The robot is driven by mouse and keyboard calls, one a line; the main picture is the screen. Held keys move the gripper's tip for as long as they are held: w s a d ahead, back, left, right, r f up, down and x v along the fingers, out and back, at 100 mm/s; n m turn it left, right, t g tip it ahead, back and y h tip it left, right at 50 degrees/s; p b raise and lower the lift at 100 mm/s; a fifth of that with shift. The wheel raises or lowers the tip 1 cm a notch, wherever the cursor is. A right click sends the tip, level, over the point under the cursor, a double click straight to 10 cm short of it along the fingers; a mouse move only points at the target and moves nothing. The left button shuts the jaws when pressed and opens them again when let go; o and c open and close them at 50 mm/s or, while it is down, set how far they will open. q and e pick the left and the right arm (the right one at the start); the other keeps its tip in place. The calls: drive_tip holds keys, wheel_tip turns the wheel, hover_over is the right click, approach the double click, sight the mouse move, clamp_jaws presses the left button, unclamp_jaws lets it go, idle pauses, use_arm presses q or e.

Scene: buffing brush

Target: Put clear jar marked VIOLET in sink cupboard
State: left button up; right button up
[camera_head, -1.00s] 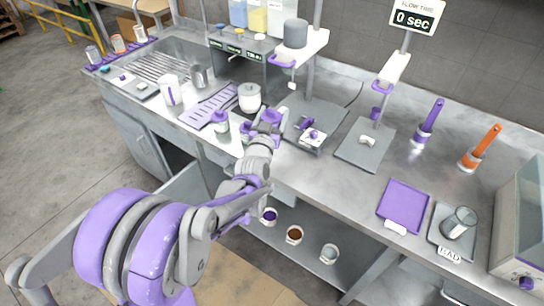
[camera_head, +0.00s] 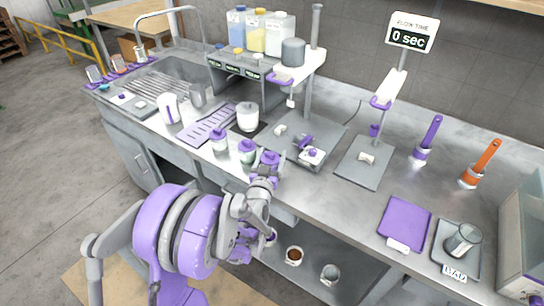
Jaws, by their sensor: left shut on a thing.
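My left gripper (camera_head: 266,170) is at the front edge of the counter, beside a row of small jars. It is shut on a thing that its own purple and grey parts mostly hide. Two small clear jars with purple tops, a left one (camera_head: 219,142) and a right one (camera_head: 247,152), stand upright just left of it. Their labels are too small to read, so I cannot tell which jar is marked VIOLET. The sink (camera_head: 188,72) is at the back left. The grey cupboard front (camera_head: 138,158) is below that end of the counter. My right gripper is out of view.
Below the counter, a brown-filled cup (camera_head: 294,255) and a grey cup (camera_head: 330,274) sit on a shelf. Open floor lies at the left.

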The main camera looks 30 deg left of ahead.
use_arm(q)
drive_tip(key=shift+f, duration=0.1)
drive_tip(key=shift+f, duration=0.15)
drive_tip(key=o, duration=1.5)
